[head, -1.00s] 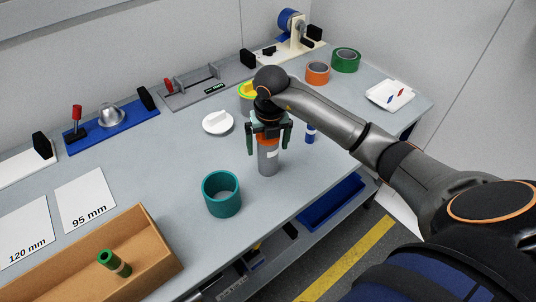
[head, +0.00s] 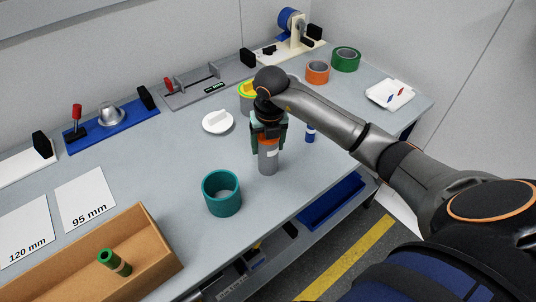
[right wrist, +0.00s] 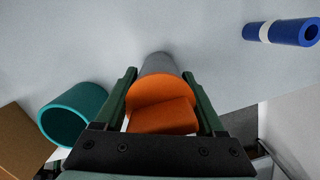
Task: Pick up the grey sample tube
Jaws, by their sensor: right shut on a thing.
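One finger is on each side of the cap in the right wrist view. The tube's base appears to rest on the bench. My left gripper is not in view.
A teal cup (head: 222,194) stands just left of the tube. A white lidded dish (head: 218,122) lies behind left. A cardboard box (head: 153,243) holding a green tube (head: 114,262) sits at front left.

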